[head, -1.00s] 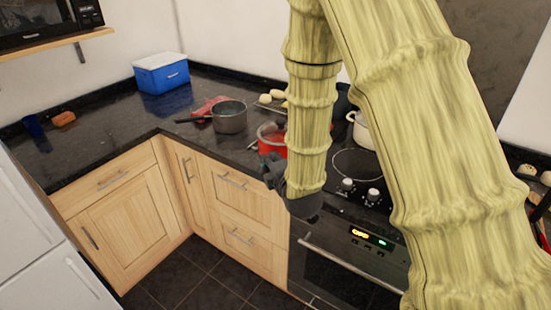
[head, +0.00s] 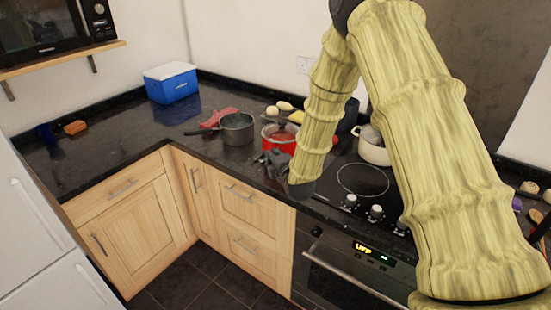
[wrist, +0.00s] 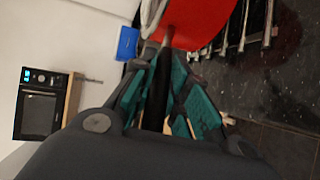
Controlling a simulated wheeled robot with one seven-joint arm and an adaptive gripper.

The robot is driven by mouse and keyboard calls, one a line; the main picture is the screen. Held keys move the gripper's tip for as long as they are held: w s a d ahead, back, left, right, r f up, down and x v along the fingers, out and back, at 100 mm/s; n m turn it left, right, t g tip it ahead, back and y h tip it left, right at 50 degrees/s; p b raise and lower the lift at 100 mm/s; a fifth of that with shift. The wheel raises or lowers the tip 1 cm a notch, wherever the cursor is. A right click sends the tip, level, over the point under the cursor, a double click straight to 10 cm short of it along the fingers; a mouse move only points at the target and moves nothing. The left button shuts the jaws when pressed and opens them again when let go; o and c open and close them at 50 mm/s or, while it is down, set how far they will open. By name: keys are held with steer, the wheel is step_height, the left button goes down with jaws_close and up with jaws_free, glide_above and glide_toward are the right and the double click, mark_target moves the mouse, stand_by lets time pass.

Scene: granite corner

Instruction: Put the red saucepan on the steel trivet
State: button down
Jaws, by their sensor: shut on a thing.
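The red saucepan (head: 270,131) is in the head view by the front of the dark counter, left of the hob. Its right side is partly behind my arm. My gripper (head: 274,161) is at the pan's near side, shut on its handle. In the wrist view the red pan (wrist: 203,22) fills the top, and its dark handle (wrist: 156,92) runs down between the teal pads of my gripper (wrist: 165,85). The pan looks roughly upright in the head view; its clearance above the counter is hard to tell. I cannot make out the steel trivet.
A grey saucepan (head: 237,129) stands close to the left of the red one, with a red cloth (head: 217,117) behind it. A cream pot (head: 373,149) stands at the back of the hob (head: 362,180). A blue cooler (head: 171,84) is in the corner. The left counter is mostly clear.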

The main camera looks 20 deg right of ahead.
steer(key=shift+w+f+p, duration=0.1)
steer(key=shift+f+p, duration=0.9)
steer(key=shift+f, duration=0.5)
steer(key=c, duration=1.8)
jaws_free()
steer(key=shift+f, duration=0.25)
steer(key=shift+c, duration=0.2)
steer(key=o, duration=0.5)
steer(key=shift+s+a+r, duration=0.1)
steer(key=shift+s+r, duration=0.05)
steer(key=shift+s, duration=0.05)
steer(key=shift+c, duration=0.2)
steer(key=shift+s, duration=0.1)
